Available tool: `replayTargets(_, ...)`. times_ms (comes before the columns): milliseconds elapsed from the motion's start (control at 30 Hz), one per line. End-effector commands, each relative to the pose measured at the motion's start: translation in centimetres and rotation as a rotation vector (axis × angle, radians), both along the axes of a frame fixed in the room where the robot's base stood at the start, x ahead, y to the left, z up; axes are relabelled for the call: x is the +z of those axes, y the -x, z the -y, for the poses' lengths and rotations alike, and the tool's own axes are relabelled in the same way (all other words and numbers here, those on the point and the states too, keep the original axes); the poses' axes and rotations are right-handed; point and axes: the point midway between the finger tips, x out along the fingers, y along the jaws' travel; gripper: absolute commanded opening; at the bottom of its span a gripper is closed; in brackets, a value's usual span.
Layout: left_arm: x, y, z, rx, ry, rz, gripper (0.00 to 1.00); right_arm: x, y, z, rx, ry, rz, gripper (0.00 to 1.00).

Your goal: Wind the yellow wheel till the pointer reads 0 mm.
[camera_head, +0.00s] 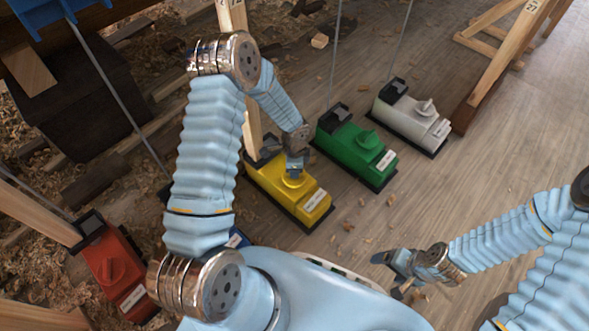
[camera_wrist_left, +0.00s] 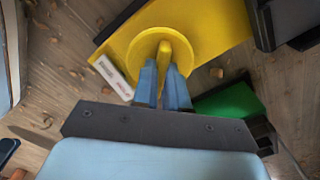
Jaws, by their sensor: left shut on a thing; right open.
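The yellow wheel (camera_wrist_left: 140,47) sits on top of the yellow box (camera_head: 262,174), which stands on the floor in the middle of the head view. In the left wrist view the wheel is a round disc with a raised grip bar (camera_wrist_left: 165,58) across it. My left gripper (camera_head: 294,172) reaches down onto the wheel, its two blue fingers (camera_wrist_left: 164,88) shut on the grip bar. My right gripper (camera_head: 392,272) is open and empty, low at the right, away from the boxes. No pointer or scale can be made out in either view.
A green box (camera_head: 347,145) and a white box (camera_head: 408,112) with similar knobs stand to the right of the yellow one. A red box (camera_head: 108,262) stands at the left, and a blue one is mostly hidden behind my arm. Wooden props and thin rods rise nearby.

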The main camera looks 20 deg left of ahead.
Motion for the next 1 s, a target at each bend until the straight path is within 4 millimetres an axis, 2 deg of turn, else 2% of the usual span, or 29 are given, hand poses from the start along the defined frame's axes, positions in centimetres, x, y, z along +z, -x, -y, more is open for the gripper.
replayTargets(400, 0.04, -0.05, 0.03, -0.172, 0.001, 0.001, 0.00, 0.09, -0.01, 0.01, 0.000, 0.000, 0.000, 0.82)
replayTargets(933, 0.05, -0.06, 0.05, -0.192, 0.001, 0.002, 0.00, 0.10, -0.01, 0.02, 0.000, 0.000, 0.000, 0.82)
replayTargets(967, 0.05, -0.06, 0.05, -0.192, 0.001, 0.002, 0.17, 0.10, -0.01, 0.02, 0.000, 0.000, 0.001, 0.82)
replayTargets(1000, 0.05, -0.06, 0.05, -0.191, 0.001, 0.001, 0.23, 0.10, -0.01, 0.02, 0.000, 0.000, 0.001, 0.82)
